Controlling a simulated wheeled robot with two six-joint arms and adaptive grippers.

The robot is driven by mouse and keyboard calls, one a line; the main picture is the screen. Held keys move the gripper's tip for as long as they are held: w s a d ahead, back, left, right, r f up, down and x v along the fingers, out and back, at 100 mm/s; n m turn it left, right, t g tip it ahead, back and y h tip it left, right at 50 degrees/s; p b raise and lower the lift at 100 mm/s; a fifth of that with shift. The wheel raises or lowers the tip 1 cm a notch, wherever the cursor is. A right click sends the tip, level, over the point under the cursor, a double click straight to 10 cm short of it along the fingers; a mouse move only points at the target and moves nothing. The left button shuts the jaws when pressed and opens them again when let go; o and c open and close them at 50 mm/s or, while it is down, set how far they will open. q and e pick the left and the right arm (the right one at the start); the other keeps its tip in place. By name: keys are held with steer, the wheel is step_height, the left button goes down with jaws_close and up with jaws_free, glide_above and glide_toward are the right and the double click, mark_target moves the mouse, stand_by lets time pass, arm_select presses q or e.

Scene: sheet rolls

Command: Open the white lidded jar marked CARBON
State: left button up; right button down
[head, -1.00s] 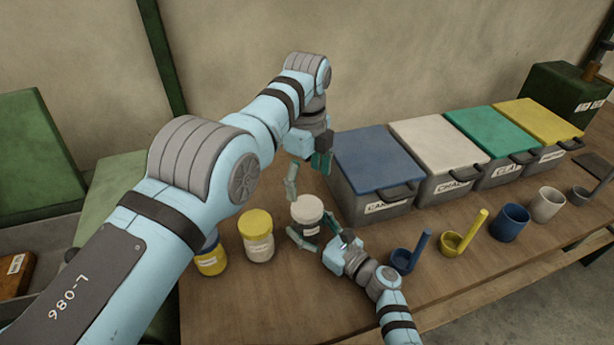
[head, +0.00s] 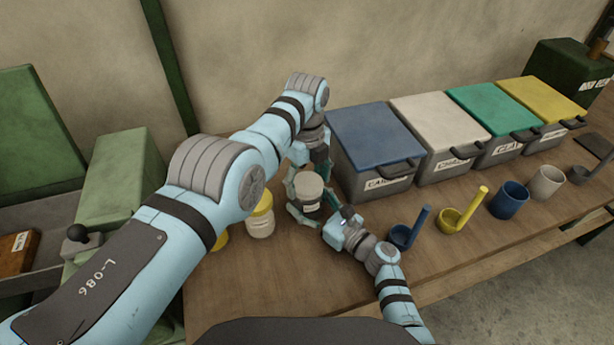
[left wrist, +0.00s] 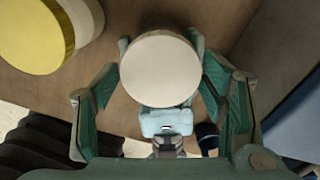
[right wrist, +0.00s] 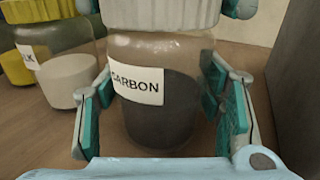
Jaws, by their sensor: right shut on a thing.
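The CARBON jar (right wrist: 165,115) stands upright on the table, clear-walled with dark contents. Its white lid (head: 309,184) is on; it also shows in the left wrist view (left wrist: 159,70). My right gripper (right wrist: 160,95) is shut on the jar's body below the lid, with a finger on each side; it also shows in the head view (head: 318,212). My left gripper (left wrist: 160,85) points down from above, its open fingers on either side of the lid. Any contact between its fingertips and the lid is hard to tell.
A yellow-lidded jar (head: 260,223) stands close left of the CARBON jar, with another partly hidden behind my left arm. A blue-lidded bin (head: 373,145) stands close right, in a row of bins. Blue (head: 404,236) and yellow (head: 455,220) scoops stand at front right.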

arm_select(q)
steer(key=c, duration=0.7)
steer(key=n, duration=0.6)
steer(key=shift+n, duration=0.3)
steer(key=shift+c, duration=0.3)
steer(key=n, duration=0.7)
steer(key=shift+n, duration=0.4)
steer(key=n, duration=0.5)
steer(key=o, duration=1.3)
steer(key=shift+r, duration=0.1)
